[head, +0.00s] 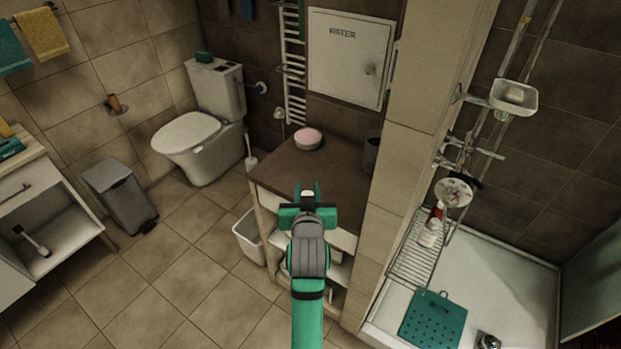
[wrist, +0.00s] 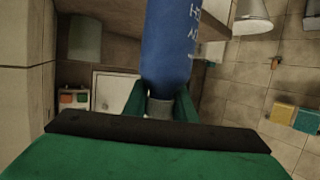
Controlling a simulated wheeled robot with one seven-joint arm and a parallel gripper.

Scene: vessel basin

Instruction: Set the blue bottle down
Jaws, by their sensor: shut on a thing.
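The blue bottle (wrist: 170,45) shows large in the wrist view, with pale lettering on its side and a grey neck or cap (wrist: 160,107). My gripper (wrist: 161,100) is shut on that grey end, one green finger on each side. In the head view my gripper (head: 307,190) is over the front part of the brown-topped cabinet (head: 338,165). There the bottle's blue body is hidden behind or below my gripper. I cannot tell whether the bottle's base touches the cabinet top.
A round pink-topped container (head: 308,138) sits on the cabinet top at the back left. A dark cup (head: 371,152) stands at its right edge by the tiled pillar (head: 420,90). A white bin (head: 248,240) stands left of the cabinet. The top's middle looks clear.

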